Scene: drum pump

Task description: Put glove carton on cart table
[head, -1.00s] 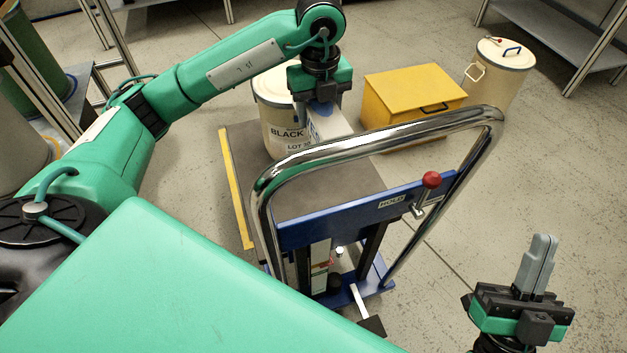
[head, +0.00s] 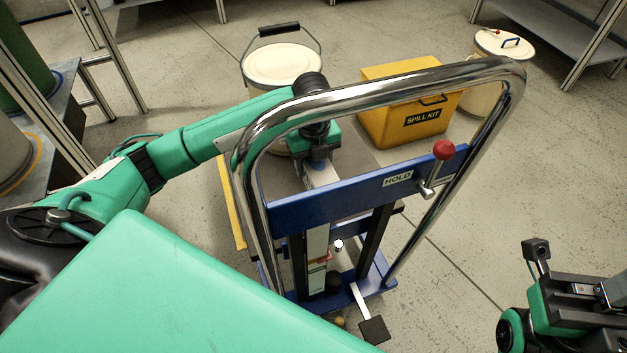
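The cart table (head: 357,158) is a dark flat top with a yellow edge strip, partly hidden by the cart's chrome handle and blue crossbar. My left gripper (head: 319,164) points down over the table behind the handle. It appears shut on the white glove carton (head: 325,176), whose lower part is hidden behind the crossbar. I cannot tell whether the carton touches the table. My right gripper (head: 608,291) is at the lower right, away from the cart. Its fingertips are cut off by the picture edge.
The chrome handle (head: 395,85) and blue crossbar (head: 340,198) with a red-knobbed lever (head: 443,150) stand before the table. A lidded pail (head: 282,64) and a yellow spill kit box (head: 385,115) are behind. Open floor lies right of the cart.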

